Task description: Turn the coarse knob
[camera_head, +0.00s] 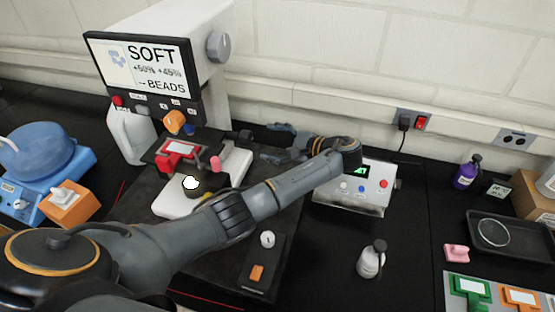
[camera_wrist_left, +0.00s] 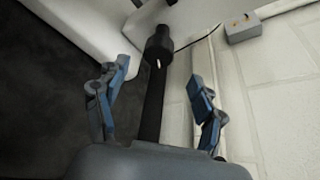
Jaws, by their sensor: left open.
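A white microscope-like machine (camera_head: 213,92) with a screen stands at the back left. A dark round knob (camera_head: 246,137), which looks like the coarse knob, sticks out of its right side at stage height. My left gripper (camera_head: 267,142) is just right of this knob, its fingers spread and pointing at it. In the left wrist view the dark knob (camera_wrist_left: 158,44) lies ahead, between and beyond the two open fingertips (camera_wrist_left: 160,72); nothing is gripped. A grey round knob (camera_head: 218,46) sits higher on the machine's side. My right gripper is not in view.
A grey control box (camera_head: 352,190) with a green display stands under my left wrist. A white bottle (camera_head: 371,259) stands in front. The wall with its sockets (camera_head: 410,122) is close behind the gripper. A black tray (camera_head: 505,235) lies at right.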

